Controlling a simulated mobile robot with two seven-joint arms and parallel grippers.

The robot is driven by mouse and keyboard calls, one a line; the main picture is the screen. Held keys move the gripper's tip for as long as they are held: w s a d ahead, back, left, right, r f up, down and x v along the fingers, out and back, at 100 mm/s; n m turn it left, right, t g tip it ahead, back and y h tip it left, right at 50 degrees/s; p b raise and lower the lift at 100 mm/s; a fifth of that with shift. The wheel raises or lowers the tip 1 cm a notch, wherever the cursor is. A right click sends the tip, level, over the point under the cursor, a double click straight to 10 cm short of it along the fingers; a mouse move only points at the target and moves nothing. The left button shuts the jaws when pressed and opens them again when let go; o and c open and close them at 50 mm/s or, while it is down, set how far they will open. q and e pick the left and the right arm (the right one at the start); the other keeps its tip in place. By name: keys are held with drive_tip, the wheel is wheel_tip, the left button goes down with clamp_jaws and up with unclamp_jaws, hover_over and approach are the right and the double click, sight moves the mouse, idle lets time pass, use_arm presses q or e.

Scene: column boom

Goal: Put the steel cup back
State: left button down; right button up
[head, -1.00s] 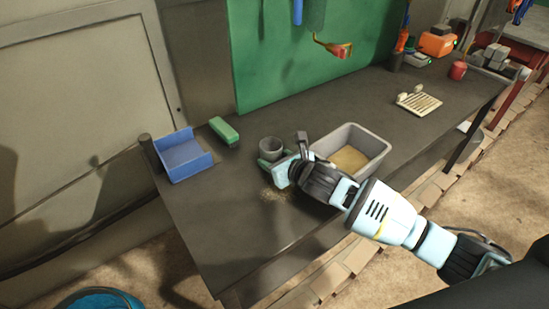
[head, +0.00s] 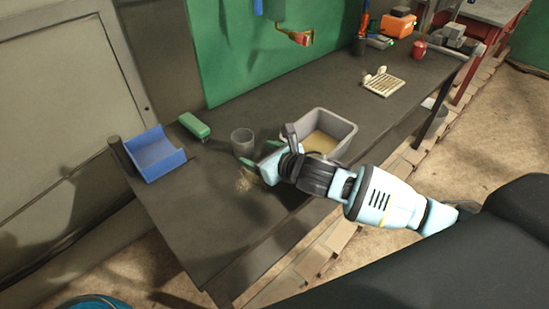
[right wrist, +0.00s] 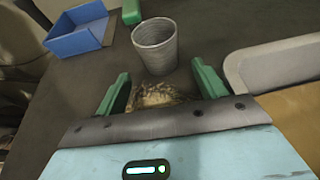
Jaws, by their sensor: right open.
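The steel cup (head: 242,142) is a plain grey tumbler standing upright on the dark workbench (head: 215,225). In the right wrist view the cup (right wrist: 155,48) stands just beyond my fingertips, apart from them. My right gripper (head: 262,153) is open and empty, low over the bench on the near right side of the cup. Its green fingers (right wrist: 162,76) show in the wrist view, with a patch of pale shavings (right wrist: 157,95) between them. My left gripper is not in view.
A blue open bin (head: 155,155) and a green block (head: 194,125) lie left of the cup. A grey tub (head: 348,146) with tan contents stands close to the right of my gripper. A slatted rack (head: 384,84) lies farther back. The near left bench is clear.

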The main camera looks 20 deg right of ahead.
drive_tip(key=v, duration=0.5)
drive_tip(key=shift+s+d+r, duration=0.1)
drive_tip(key=shift+s+r, duration=0.05)
drive_tip(key=shift+s, duration=0.1)
idle(1.2)
